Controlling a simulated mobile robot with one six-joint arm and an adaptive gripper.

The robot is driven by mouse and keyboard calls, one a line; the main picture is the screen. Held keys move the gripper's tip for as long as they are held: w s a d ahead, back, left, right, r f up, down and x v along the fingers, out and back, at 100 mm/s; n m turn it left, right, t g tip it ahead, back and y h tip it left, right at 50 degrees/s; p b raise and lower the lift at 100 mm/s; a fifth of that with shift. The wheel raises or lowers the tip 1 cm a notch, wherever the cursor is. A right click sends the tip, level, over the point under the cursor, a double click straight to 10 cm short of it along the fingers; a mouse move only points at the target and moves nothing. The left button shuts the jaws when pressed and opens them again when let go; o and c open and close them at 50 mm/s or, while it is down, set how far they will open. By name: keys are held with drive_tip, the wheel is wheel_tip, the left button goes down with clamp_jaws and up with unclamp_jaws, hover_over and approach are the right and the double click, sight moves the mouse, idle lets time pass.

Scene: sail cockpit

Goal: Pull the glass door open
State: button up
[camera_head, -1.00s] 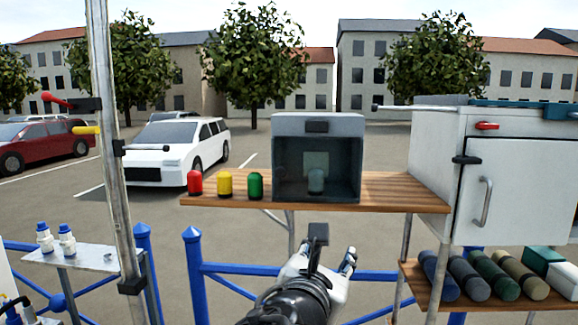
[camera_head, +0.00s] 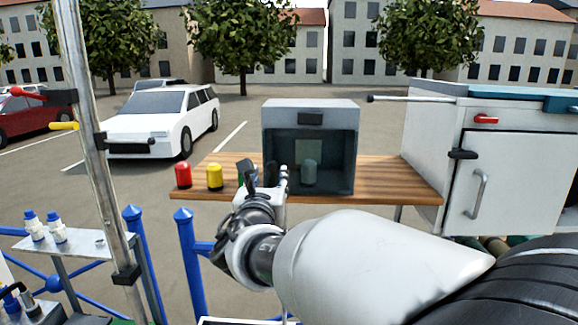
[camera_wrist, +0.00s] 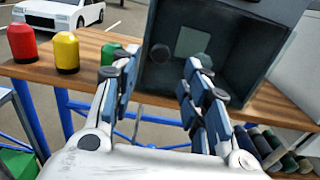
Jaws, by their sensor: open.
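The grey box (camera_head: 350,105) stands on the wooden shelf, with a dark see-through glass front (camera_head: 335,165) that looks closed. A pale square and a greenish rounded thing (camera_head: 309,172) show through it. In the wrist view the glass front (camera_wrist: 225,60) fills the top middle, with a round dark knob (camera_wrist: 160,53) at its left. My gripper (camera_head: 265,172) is before the box's lower left. In the wrist view my gripper (camera_wrist: 158,85) has its fingers spread, empty, with the knob beyond and between them. I cannot tell how far the tips are from the glass.
Red (camera_head: 183,175) and yellow (camera_head: 214,177) rounded pieces stand left on the wooden shelf (camera_head: 400,180). A green one (camera_wrist: 112,54) is partly behind my gripper. A white cabinet (camera_head: 510,180) is at right. A metal pole (camera_head: 85,120) and blue rail posts (camera_head: 187,250) stand left.

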sight(272, 168)
drive_tip(key=w+p, duration=0.1)
drive_tip(key=w, duration=0.4)
drive_tip(key=shift+w, duration=0.35)
drive_tip(key=shift+d, duration=0.1)
drive_tip(key=shift+c, duration=0.3)
clamp_jaws()
